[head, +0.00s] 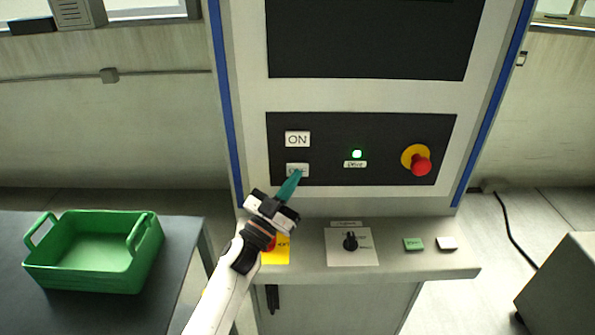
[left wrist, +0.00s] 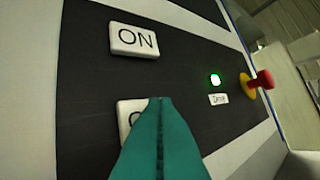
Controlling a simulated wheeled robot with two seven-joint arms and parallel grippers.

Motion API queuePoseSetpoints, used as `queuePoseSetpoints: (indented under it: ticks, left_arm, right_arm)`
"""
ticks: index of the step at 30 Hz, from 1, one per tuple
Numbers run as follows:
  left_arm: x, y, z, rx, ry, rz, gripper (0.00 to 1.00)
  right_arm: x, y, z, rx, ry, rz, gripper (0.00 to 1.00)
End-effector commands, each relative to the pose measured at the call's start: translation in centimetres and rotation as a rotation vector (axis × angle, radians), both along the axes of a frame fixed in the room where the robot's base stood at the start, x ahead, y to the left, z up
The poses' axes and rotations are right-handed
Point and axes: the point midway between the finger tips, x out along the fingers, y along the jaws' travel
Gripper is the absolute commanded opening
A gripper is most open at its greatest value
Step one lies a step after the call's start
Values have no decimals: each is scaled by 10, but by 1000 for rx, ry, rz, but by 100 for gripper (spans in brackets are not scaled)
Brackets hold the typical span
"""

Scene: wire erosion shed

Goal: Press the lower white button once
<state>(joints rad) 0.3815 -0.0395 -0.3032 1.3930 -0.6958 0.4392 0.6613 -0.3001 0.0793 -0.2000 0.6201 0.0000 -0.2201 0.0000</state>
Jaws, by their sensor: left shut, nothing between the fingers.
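The lower white button (head: 293,168) sits on the black panel of the machine, below the white ON button (head: 297,139). My left gripper (head: 297,174) is shut and empty, its teal fingertips in front of the lower button's lower right part. In the left wrist view the fingertips (left wrist: 160,100) cover most of the lower white button (left wrist: 127,108), leaving its upper left corner and part of one letter showing. The ON button (left wrist: 134,40) is fully visible there. I cannot tell whether the tips touch the lower button. My right gripper is not in view.
A lit green Drive lamp (head: 357,154) and a red emergency knob (head: 420,163) are on the panel's right. A ledge below carries a rotary switch (head: 350,241), a green button (head: 413,244) and another white button (head: 447,243). A green crate (head: 97,252) stands on the left table.

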Motion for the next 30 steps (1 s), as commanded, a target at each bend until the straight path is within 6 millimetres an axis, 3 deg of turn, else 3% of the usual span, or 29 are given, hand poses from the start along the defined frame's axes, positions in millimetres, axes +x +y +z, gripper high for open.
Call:
queuePoseSetpoints:
  ticks: [21, 30]
  left_arm:
    - [6, 0, 0, 0, 0, 0, 0]
    - [-5, 0, 1, -1, 2, -1, 0]
  right_arm:
    - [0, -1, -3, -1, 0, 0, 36]
    - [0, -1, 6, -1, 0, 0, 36]
